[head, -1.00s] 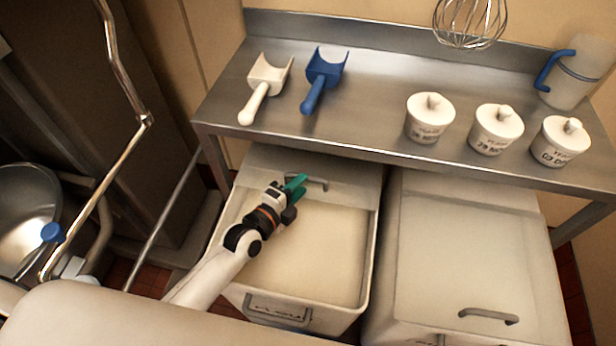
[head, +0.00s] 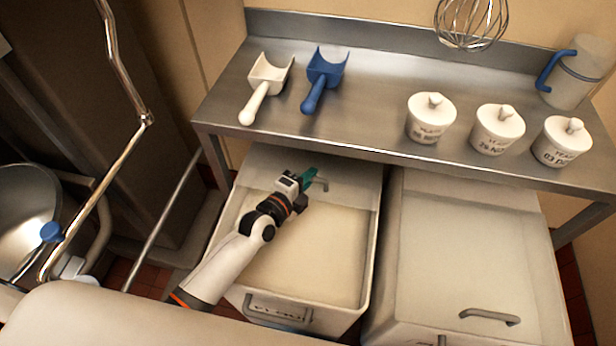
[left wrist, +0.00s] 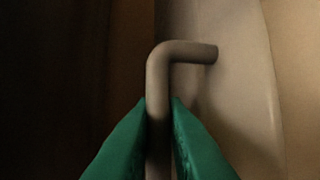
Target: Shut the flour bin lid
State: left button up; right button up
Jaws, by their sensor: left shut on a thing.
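The flour bin (head: 367,262) stands open under the steel table, with pale flour (head: 312,258) showing inside. Its lid (head: 352,178) is slid back at the far end, partly under the table. The lid handle (head: 321,184), a grey bar, is on the lid's near part. My left gripper (head: 308,178) reaches over the flour to this handle. In the left wrist view, its green fingers (left wrist: 158,135) are closed on either side of the bent handle bar (left wrist: 158,85). My right gripper is not in view.
A second bin with a shut lid (head: 470,250) stands close on the right. The table (head: 370,110) above holds a white scoop (head: 265,85), a blue scoop (head: 322,78), several lidded white tubs (head: 430,118) and a jug (head: 574,78). A mixer bowl (head: 25,225) is at left.

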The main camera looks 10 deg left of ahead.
pick_arm(q)
jog(key=shift+s+p, duration=0.4)
jog(key=shift+s, duration=0.15)
jog(key=s+p, duration=0.8)
jog(key=s, duration=1.5)
jog(key=shift+s+p, duration=0.3)
jog(key=shift+p, duration=0.05)
jog(key=o, duration=0.7)
jog(key=shift+c, duration=0.2)
